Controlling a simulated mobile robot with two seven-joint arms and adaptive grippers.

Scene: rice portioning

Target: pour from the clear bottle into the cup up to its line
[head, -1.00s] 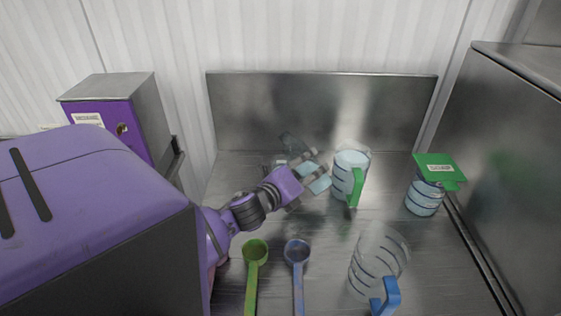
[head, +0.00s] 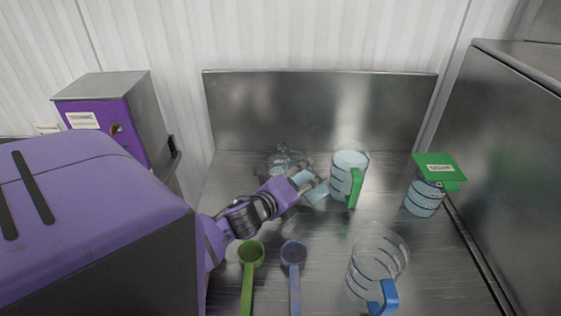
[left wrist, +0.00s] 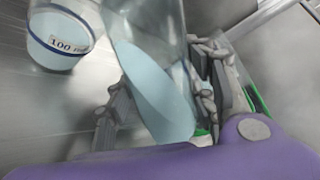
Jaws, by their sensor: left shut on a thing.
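My left gripper (head: 308,187) is shut on a clear bottle (left wrist: 150,22) with pale blue liquid in it. The bottle is tilted between the fingers in the left wrist view. A clear cup (left wrist: 60,38) with a "100" label and a dark line stands beside the bottle there and holds pale blue liquid. I cannot tell exactly how its level sits against the line. In the head view, clear glass (head: 284,160) shows behind my gripper; cup and bottle neck are hard to separate there. No stream is clearly visible. My right gripper is out of view.
A green-handled jug (head: 348,180) with pale liquid stands close right of my gripper. An empty-looking blue-handled jug (head: 376,262), a green scoop (head: 250,256) and a blue scoop (head: 293,256) are in front. A jar (head: 423,200) under a green plate (head: 438,168) stands right.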

